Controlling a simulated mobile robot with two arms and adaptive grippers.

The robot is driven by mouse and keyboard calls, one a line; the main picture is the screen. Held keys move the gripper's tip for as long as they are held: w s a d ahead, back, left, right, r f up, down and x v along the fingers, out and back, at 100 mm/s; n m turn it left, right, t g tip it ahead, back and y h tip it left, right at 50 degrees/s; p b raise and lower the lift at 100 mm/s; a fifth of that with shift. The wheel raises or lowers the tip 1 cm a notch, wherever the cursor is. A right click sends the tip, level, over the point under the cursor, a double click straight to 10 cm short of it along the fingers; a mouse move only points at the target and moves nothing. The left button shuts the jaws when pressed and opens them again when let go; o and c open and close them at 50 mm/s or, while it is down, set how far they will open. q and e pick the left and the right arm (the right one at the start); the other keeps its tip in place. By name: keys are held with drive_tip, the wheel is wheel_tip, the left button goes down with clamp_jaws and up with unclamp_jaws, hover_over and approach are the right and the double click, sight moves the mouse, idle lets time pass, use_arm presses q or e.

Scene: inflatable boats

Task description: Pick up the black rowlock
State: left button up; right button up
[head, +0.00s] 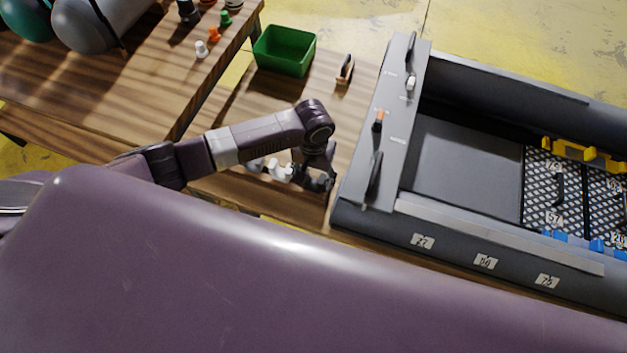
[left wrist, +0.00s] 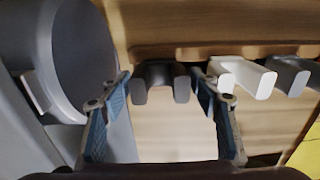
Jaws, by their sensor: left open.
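The black rowlock (left wrist: 161,80) is a dark U-shaped fitting with its two prongs toward the camera in the left wrist view. My left gripper (left wrist: 162,92) is open, with one blue-padded finger on each side of the rowlock. I cannot tell whether the fingers touch it. In the head view my left gripper (head: 318,182) points down between the row of rowlocks and the boat, and hides the black rowlock. A white rowlock (left wrist: 243,78) is close beside the right finger, with a grey rowlock (left wrist: 290,76) further right. My right gripper is not in view.
The grey inflatable boat (head: 462,160) lies just right of the gripper; its rounded tube (left wrist: 82,50) is close to the left finger. A green bin (head: 284,52) stands at the back of the wooden table (head: 312,100). Bare table lies between bin and arm.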

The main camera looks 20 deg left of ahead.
sight(314, 184)
use_arm(q)
drive_tip(key=c, duration=1)
use_arm(e)
drive_tip(key=shift+s, duration=0.4)
use_arm(q)
wheel_tip(314, 184, up, 21)
drive_tip(key=p, duration=0.2)
use_arm(e)
wheel_tip(314, 184, up, 2)
drive_tip(key=shift+a, duration=0.1)
use_arm(q)
drive_tip(key=shift+r, duration=0.1)
